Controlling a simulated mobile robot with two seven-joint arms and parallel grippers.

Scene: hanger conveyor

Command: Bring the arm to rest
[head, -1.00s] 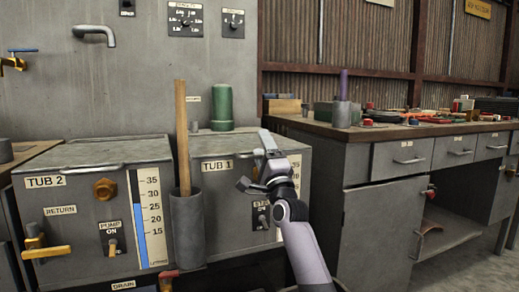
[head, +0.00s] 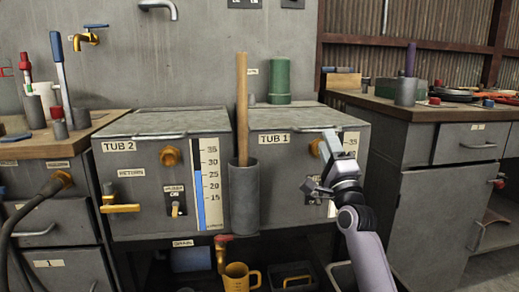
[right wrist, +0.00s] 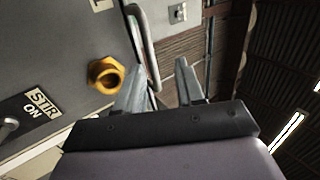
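My right gripper (head: 322,165) is raised in front of the right part of tub 1 (head: 262,178), with its arm coming up from the lower right. Its two fingers are apart with nothing between them, as the right wrist view (right wrist: 160,85) also shows. In that view an orange-brown hex fitting (right wrist: 106,76) and a STIR ON switch plate (right wrist: 42,105) lie to the left of the fingers, and no contact shows. My left arm and gripper are not in view.
Tub 2 (head: 150,195) stands left of tub 1, with a grey holder (head: 244,205) and wooden stick (head: 242,100) between them. Benches stand at the left (head: 85,138) and right (head: 440,112). A yellow jug (head: 238,277) sits below. Floor shows at lower right.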

